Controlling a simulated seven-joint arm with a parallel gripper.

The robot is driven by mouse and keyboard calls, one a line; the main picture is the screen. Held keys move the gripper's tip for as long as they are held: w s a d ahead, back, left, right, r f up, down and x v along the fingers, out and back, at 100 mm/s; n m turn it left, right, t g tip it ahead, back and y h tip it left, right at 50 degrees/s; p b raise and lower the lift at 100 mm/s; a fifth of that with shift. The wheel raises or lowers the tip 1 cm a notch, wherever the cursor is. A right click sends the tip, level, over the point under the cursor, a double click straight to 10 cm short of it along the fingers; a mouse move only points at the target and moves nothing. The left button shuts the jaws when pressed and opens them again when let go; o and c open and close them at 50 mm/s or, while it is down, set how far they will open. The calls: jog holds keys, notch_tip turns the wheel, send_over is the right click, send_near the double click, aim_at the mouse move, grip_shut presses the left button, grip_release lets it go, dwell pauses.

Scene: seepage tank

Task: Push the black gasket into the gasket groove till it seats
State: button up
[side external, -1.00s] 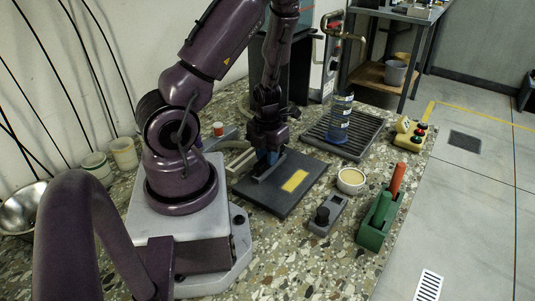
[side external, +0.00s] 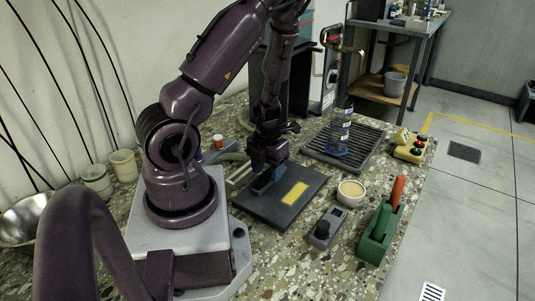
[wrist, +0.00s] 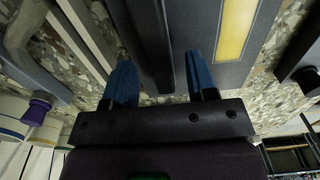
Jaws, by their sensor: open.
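A dark plate (side external: 305,191) with a yellow label (side external: 294,193) lies on the speckled bench; part of it shows in the wrist view (wrist: 210,18). My gripper (side external: 266,178) is over the plate's left part, pointing down. In the wrist view my gripper (wrist: 162,80) is open, its two blue fingers apart. A long black strip (wrist: 150,40), which looks like the gasket, runs between the fingers, with gaps at both sides. I cannot tell if it is seated; the groove is not clearly visible.
A black drain rack (side external: 362,150) with a clear cylinder (side external: 340,128) stands behind right. Pale rails (wrist: 87,35) lie left of the strip.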

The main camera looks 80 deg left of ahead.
aim_at(268, 173)
notch_tip(268, 173, up, 13)
jog(key=shift+f, duration=0.2)
dwell(0.3)
jog(key=shift+c, duration=0.2)
